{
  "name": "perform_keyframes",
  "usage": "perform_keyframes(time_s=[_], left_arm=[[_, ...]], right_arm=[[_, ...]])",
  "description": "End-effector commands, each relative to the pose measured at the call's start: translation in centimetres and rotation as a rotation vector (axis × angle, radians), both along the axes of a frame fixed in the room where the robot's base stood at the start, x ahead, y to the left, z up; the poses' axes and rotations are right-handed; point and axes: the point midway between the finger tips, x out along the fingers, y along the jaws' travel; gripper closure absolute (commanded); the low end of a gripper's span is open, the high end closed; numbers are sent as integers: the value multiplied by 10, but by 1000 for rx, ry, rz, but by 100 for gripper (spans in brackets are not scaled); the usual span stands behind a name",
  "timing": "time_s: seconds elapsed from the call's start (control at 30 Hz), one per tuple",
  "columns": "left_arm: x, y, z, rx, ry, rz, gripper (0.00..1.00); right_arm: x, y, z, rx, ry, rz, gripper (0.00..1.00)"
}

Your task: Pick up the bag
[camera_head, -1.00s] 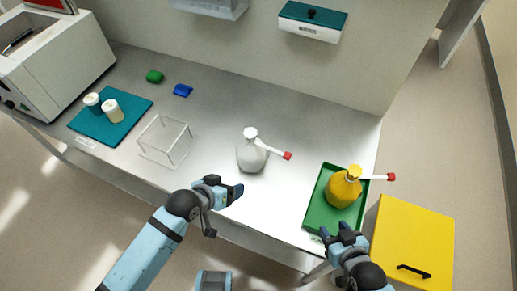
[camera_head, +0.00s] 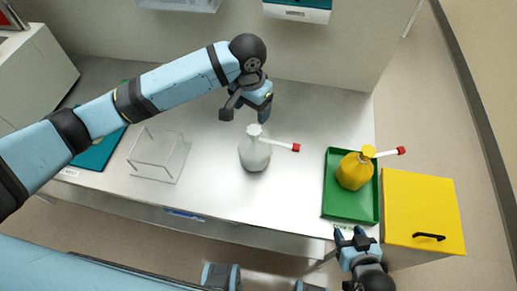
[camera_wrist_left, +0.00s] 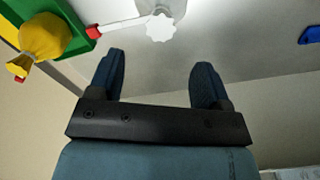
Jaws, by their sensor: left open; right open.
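A grey-white bag (camera_head: 254,154) stands upright on the steel bench, its spout tube with a red tip pointing right. A yellow bag (camera_head: 354,172) with a similar red-tipped tube stands in a green tray (camera_head: 350,211) at the right end. My left gripper (camera_head: 247,112) is open and empty above and behind the white bag, apart from it. In the left wrist view the white cap (camera_wrist_left: 160,27) of that bag shows beyond the open fingers (camera_wrist_left: 157,70), and the yellow bag (camera_wrist_left: 45,37) is at upper left. My right gripper (camera_head: 350,232) is open and empty at the front edge of the green tray.
A clear open frame (camera_head: 158,156) stands left of the white bag. My left arm partly covers a teal mat (camera_head: 98,153). A yellow cabinet (camera_head: 420,205) stands off the bench's right end. A blue piece (camera_wrist_left: 310,35) shows at right in the left wrist view.

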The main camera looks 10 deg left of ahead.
Motion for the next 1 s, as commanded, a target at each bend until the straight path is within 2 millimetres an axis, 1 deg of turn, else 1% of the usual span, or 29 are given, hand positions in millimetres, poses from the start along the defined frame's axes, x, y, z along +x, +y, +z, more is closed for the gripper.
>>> perform_keyframes(time_s=[0.07,0.17,0.4,0.5,0.77,1.0], left_arm=[[2,3,2,21,6,3,28],[2,5,-7,28,12,6,28],[2,4,-54,27,11,5,28],[2,4,-70,26,9,5,28],[4,3,-89,25,9,5,28],[8,-1,-124,25,8,4,28]], right_arm=[[0,0,-1,1,0,1,51],[0,0,0,-1,0,1,51],[1,-3,2,-6,-3,-1,51],[2,-4,2,-6,-3,-1,51],[1,-3,4,-5,-2,-1,51],[1,-2,8,-3,-3,-1,51]])
